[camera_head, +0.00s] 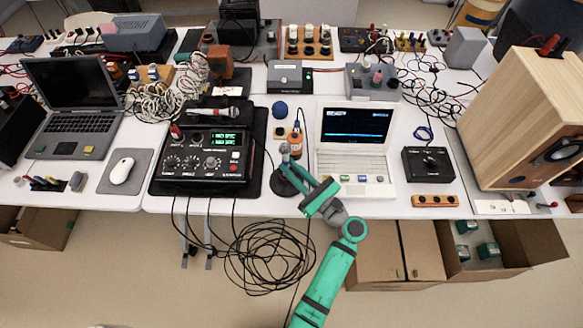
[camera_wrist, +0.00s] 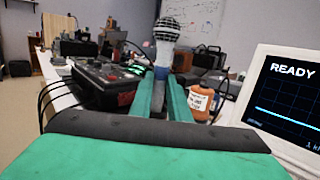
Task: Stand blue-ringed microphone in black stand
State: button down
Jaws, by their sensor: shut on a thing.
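The blue-ringed microphone (camera_wrist: 166,32) stands upright between the fingers of my gripper (camera_wrist: 160,92), with its grey mesh head up and its blue ring just above the fingertips. In the head view, my gripper (camera_head: 291,168) is shut on the microphone (camera_head: 285,149) over the black stand (camera_head: 285,187). The stand's dark round base shows under and beside my gripper. My gripper hides the lower end of the microphone and the top of the stand, so I cannot tell whether the microphone is in the stand or above it.
An orange bottle (camera_head: 296,142) stands close behind my gripper. A black mixer (camera_head: 208,160) is to the left, with a red-ringed microphone (camera_head: 214,112) lying at its back. A white laptop-like device (camera_head: 352,150) is to the right. A blue ball (camera_head: 280,109) lies behind.

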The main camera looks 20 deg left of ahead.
jog(key=shift+f, duration=0.4)
dwell(0.3)
jog(key=c, duration=1.6)
grip_release()
jog(key=v, duration=1)
jog(key=shift+s+d, duration=0.2)
jog(key=shift+d, duration=0.15)
jog(key=shift+d, duration=0.1)
